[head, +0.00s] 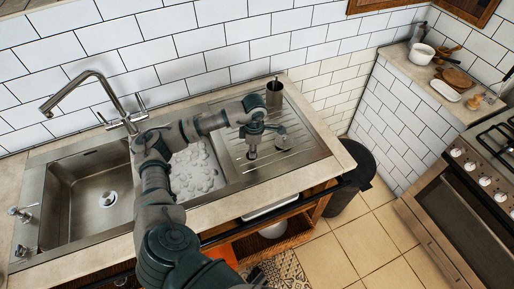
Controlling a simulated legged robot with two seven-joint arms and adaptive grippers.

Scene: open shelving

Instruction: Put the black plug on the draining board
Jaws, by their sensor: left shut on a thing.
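My left gripper (253,143) is above the ribbed metal draining board (300,146), to the right of the sink. It points down and is shut on the small black plug (252,154), which shows just under the fingertips. The plug is at or very near the board's surface; I cannot tell whether it touches. My left arm crosses in front of the middle basin and hides part of it. My right gripper cannot be made out.
The left basin (88,195) is empty; the middle basin (196,172) holds white foam or small white things. A tap (95,95) rises behind. A dark bin (352,182) and a stove (485,165) are right.

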